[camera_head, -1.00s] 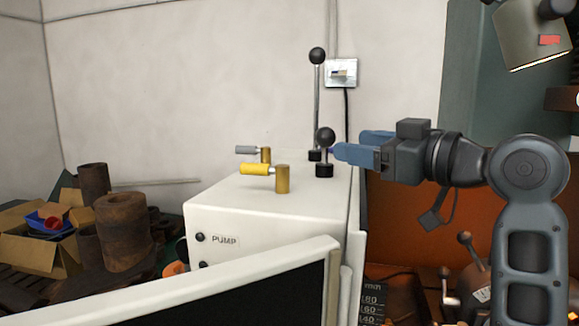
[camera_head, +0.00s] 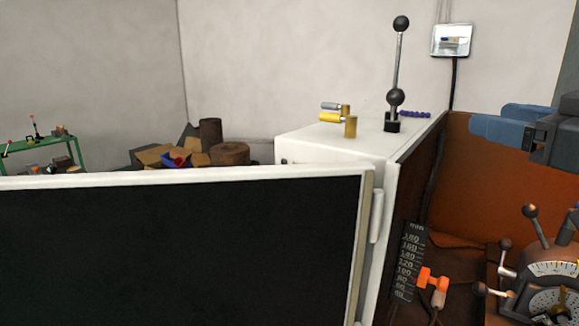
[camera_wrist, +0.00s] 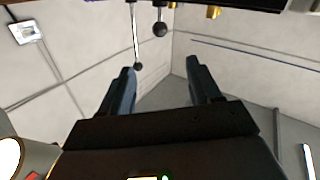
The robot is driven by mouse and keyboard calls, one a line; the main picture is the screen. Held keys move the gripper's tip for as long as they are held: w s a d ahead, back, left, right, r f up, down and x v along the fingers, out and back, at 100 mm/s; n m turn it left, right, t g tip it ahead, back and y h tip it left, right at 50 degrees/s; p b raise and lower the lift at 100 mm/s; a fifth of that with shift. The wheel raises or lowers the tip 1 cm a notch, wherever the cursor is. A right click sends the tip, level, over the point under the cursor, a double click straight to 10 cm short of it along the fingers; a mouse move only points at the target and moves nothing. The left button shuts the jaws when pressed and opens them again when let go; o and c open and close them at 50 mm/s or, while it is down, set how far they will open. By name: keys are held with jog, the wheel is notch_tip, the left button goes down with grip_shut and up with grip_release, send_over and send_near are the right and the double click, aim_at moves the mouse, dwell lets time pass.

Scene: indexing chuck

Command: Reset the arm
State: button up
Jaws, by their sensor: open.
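My gripper (camera_head: 500,128) is at the right edge of the head view, its blue fingers pointing left, open and with nothing seen between them. In the wrist view the two fingers (camera_wrist: 160,88) stand wide apart. The gripper is to the right of the white pump cabinet (camera_head: 300,147) and apart from its levers. The black-knobbed levers (camera_head: 397,60) stand upright on the cabinet top, one knob high and one low. They also show at the top of the wrist view (camera_wrist: 137,40), beyond the fingers. Most of my arm is out of the head view.
Yellow and grey handles (camera_head: 331,117) sit on the cabinet. A white-framed dark panel (camera_head: 180,250) fills the lower left. A machine with dials and knobbed levers (camera_head: 550,268) is at lower right, beside a millimetre scale (camera_head: 410,262). A wall switch (camera_head: 451,40) is behind.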

jog(key=s+a+f+m+h, duration=0.1)
jog(key=s+f+m+h, duration=0.1)
jog(key=s+f, duration=0.5)
jog(key=s+a+f+m+h, duration=0.1)
jog(key=s+f+m+h, duration=0.15)
jog(key=f, duration=0.95)
jog(key=s+a+f+m+h, duration=0.1)
jog(key=s+f+m, duration=0.25)
jog(key=f, duration=0.55)
jog(key=s+a+f+n+g, duration=0.1)
jog(key=s+a+f, duration=0.1)
jog(key=s, duration=1.2)
jog(key=s+a+f+g, duration=0.1)
jog(key=s+a+f, duration=0.1)
jog(key=s, duration=1.3)
jog(key=shift+s+a+f+n+h, duration=0.15)
jog(key=shift+f+n+h, duration=0.15)
jog(key=shift+n+h, duration=0.1)
